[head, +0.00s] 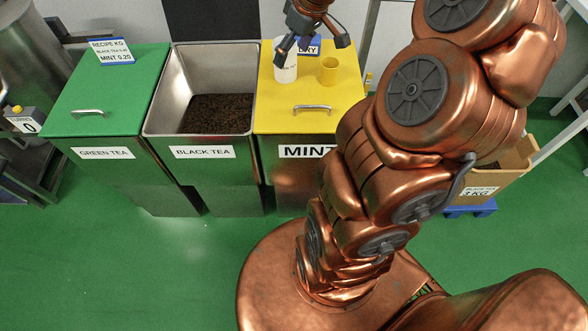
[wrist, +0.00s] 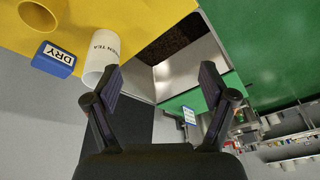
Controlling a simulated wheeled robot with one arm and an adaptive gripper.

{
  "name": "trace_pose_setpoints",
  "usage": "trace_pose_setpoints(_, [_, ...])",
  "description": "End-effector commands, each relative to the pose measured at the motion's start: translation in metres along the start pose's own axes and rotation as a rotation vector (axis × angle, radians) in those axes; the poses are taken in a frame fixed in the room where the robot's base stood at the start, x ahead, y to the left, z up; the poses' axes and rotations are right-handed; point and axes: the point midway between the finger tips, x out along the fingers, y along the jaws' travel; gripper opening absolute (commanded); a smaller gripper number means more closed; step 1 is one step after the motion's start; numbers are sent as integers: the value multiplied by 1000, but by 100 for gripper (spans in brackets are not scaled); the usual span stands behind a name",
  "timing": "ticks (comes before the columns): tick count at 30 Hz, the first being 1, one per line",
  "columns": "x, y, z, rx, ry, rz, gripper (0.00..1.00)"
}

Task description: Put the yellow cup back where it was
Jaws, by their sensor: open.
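The yellow cup (head: 328,71) stands upright on the yellow lid (head: 278,97) of the mint bin. It also shows in the wrist view (wrist: 42,13) at the upper left corner, outside my jaws. My gripper (head: 312,50) is open and empty, above the back part of the lid. In the wrist view its two fingers (wrist: 162,84) are spread with nothing between them. A white cup (head: 287,70) stands left of the yellow cup. In the wrist view the white cup (wrist: 100,51), lettered green tea, appears beside the left finger; I cannot tell if they touch.
A blue block marked DRY (wrist: 55,59) stands by the cups. Left of the lid is the open steel black tea bin (head: 215,62), then the green tea bin's green lid (head: 120,85) with a recipe sign (head: 111,51). A cardboard box (head: 500,178) stands right.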

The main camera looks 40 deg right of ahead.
Motion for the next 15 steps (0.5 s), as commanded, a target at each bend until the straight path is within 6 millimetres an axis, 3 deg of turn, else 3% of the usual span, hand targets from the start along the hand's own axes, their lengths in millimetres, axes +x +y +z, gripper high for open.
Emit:
trace_pose_setpoints(1, [-2,-33,1,-18,-29,-10,83])
trace_pose_setpoints(6, [-6,-120,27,-9,-143,-25,83])
trace_pose_setpoints(9, [-9,-161,53,15,-209,-15,83])
trace_pose_setpoints(15, [-13,-218,120,104,-333,36,83])
